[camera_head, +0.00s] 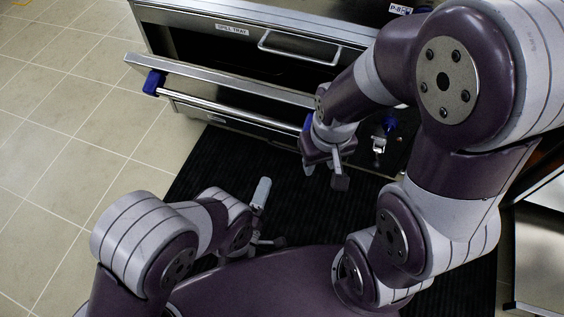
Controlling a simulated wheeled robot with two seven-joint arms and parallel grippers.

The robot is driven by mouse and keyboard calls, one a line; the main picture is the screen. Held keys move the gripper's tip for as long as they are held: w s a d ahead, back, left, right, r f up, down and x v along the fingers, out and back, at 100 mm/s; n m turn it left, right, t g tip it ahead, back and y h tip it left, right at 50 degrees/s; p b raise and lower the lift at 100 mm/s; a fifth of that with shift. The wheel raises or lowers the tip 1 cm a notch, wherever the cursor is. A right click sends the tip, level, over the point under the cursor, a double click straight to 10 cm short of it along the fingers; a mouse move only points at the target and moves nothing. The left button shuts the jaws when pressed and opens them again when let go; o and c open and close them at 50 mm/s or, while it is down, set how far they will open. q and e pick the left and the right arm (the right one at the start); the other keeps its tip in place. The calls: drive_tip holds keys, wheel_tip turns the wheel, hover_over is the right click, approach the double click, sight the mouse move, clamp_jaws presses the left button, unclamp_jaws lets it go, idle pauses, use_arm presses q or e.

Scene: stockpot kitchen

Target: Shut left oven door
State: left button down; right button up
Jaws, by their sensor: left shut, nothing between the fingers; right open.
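The left oven door (225,80) is tilted partly open, its top edge standing out from the range with a dark gap behind it. A silver handle bar (230,107) runs along its front between blue end brackets. My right gripper (326,176) is open and empty, in front of the door's right end near the right blue bracket. I cannot tell whether it touches the door. My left gripper (270,242) is low over the dark mat, nearer to my body and apart from the door. It is shut with nothing in it.
The spill tray (232,29) with its handle is above the door. A black ribbed mat (222,160) lies on the floor before the range. Tiled floor (60,130) is clear at left. My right arm hides much of the range's right side.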

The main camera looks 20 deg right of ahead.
use_arm(q)
drive_tip(key=b+x, duration=0.1)
drive_tip(key=x, duration=1.2)
drive_tip(key=shift+d+r+h+b, duration=0.25)
drive_tip(key=shift+d+h+b, duration=0.05)
drive_tip(key=shift+b, duration=0.05)
